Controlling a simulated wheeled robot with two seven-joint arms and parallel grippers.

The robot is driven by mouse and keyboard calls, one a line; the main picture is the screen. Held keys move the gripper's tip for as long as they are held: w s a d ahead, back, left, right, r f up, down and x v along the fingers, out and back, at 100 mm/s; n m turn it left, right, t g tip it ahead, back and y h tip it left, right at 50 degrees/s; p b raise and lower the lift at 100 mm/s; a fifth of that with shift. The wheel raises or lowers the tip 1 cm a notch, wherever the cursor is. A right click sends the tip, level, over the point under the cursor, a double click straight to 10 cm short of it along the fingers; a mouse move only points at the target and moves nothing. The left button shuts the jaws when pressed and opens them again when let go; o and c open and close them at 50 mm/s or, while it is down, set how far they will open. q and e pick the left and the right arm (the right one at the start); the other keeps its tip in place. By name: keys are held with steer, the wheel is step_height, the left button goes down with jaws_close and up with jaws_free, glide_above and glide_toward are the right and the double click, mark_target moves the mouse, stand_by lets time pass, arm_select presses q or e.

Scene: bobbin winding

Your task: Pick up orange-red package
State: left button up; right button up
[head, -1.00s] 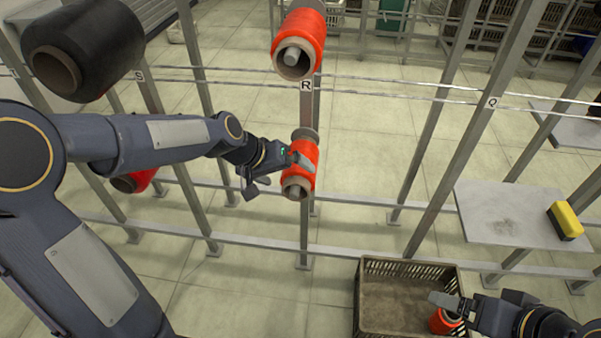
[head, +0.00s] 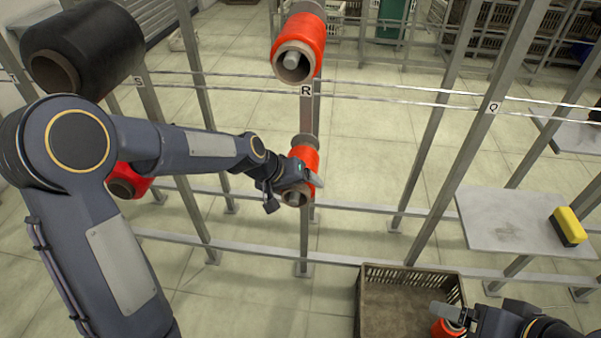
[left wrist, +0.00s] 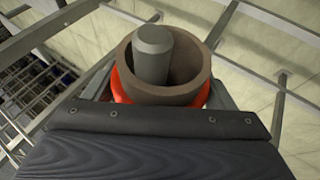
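An orange-red package (head: 305,155) with a brown tube core sits on the lower peg of the post marked R. My left gripper (head: 295,190) is at the near end of this package, its fingers spread to either side; contact cannot be told. Another orange-red package (head: 302,35) hangs on the upper peg. My right gripper (head: 450,315) is beside an orange-red package (head: 446,329) at the crate; its grip is unclear.
A brown crate (head: 375,271) stands at the bottom. A black package (head: 95,40) hangs at upper left, a red one (head: 130,180) behind my left arm. A grey shelf (head: 490,215) holds a yellow-black block (head: 568,226). Posts and rails cross the area.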

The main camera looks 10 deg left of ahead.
arm_select(q)
steer(key=c, duration=0.4)
steer(key=shift+c, duration=0.2)
steer(key=shift+r, duration=0.25)
